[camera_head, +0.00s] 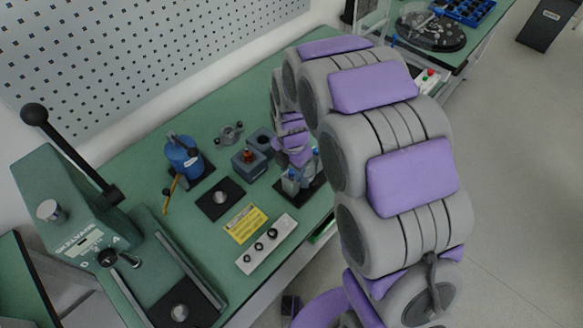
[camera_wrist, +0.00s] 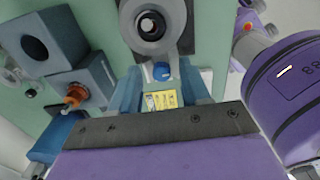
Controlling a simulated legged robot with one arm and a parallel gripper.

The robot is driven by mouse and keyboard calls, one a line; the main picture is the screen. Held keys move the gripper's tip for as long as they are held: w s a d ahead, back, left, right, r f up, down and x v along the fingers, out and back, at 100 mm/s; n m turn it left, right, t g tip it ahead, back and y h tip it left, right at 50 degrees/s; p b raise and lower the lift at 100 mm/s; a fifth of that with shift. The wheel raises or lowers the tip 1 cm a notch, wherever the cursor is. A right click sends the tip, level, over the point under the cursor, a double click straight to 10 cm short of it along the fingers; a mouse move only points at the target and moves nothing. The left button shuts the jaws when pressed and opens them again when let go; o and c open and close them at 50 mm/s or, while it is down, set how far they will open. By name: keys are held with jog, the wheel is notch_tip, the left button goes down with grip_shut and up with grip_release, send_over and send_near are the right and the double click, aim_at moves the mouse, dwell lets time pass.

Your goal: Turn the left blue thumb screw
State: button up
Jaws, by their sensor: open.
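A blue thumb screw (camera_wrist: 161,71) shows in the wrist view on the near side of a grey fixture with a round, dark-centred top (camera_wrist: 152,24). My gripper (camera_wrist: 161,82) is open, with one blue-grey finger on each side of the screw. I cannot tell whether either finger touches it. A yellow label (camera_wrist: 160,101) shows below the screw, between the fingers. In the head view my gripper (camera_head: 299,166) is low over the fixture on its black base (camera_head: 312,193) and partly hides it. A small blue spot (camera_head: 316,151) shows beside it. I cannot tell which screw this is.
Grey blocks (camera_head: 249,162), one with an orange-brown knob (camera_head: 248,155), stand close left of my gripper. A green lever press (camera_head: 75,225) stands at the left edge.

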jog(key=shift+c, duration=0.4)
grip_shut()
